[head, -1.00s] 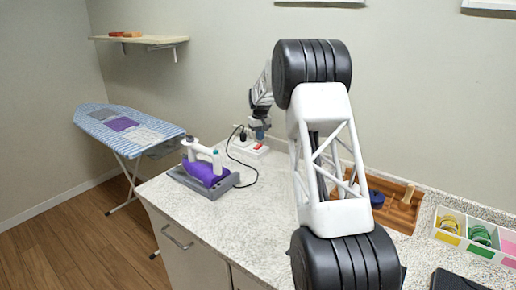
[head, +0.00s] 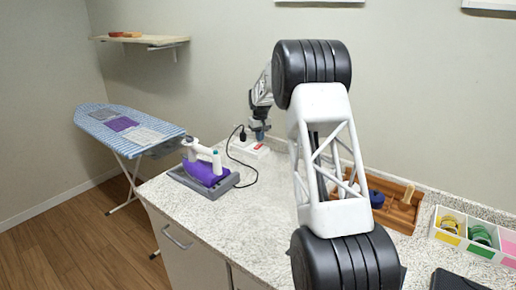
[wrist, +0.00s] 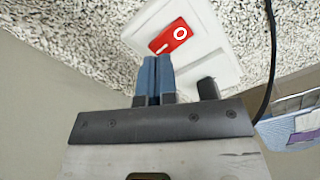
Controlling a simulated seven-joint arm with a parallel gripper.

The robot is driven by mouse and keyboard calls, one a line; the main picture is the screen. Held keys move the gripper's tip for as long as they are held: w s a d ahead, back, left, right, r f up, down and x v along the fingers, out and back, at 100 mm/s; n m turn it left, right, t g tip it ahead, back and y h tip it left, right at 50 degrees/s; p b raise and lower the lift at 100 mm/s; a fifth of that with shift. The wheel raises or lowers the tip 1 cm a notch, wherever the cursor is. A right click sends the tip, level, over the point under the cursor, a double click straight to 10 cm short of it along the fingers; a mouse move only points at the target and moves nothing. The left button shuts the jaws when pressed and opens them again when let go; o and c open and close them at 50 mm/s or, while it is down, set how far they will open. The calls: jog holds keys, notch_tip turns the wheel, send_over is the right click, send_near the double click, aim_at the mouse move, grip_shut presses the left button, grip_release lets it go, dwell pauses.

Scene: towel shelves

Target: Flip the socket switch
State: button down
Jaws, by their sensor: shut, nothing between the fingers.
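The white socket block (head: 240,147) lies on the counter near the wall, with a black plug (head: 242,135) in its left part. Its red rocker switch (wrist: 171,37) shows in the wrist view, with a white ring mark on one end and a white line on the other. My gripper (head: 259,138) is shut and empty, its blue fingertips (wrist: 154,62) side by side over the socket block, close to the line-marked end of the switch. I cannot tell whether the fingertips touch the switch. The plug also shows at the right of the fingers in the wrist view (wrist: 208,88).
A purple iron (head: 204,169) stands on a grey base left of the socket, its black cord running to the plug. A wooden tray (head: 400,210) and a divided white box (head: 470,233) are at the right. The middle of the counter is clear.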

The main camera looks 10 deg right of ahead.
jog(key=shift+f, duration=1.15)
dwell(1.0)
jog(key=shift+r, duration=3.5)
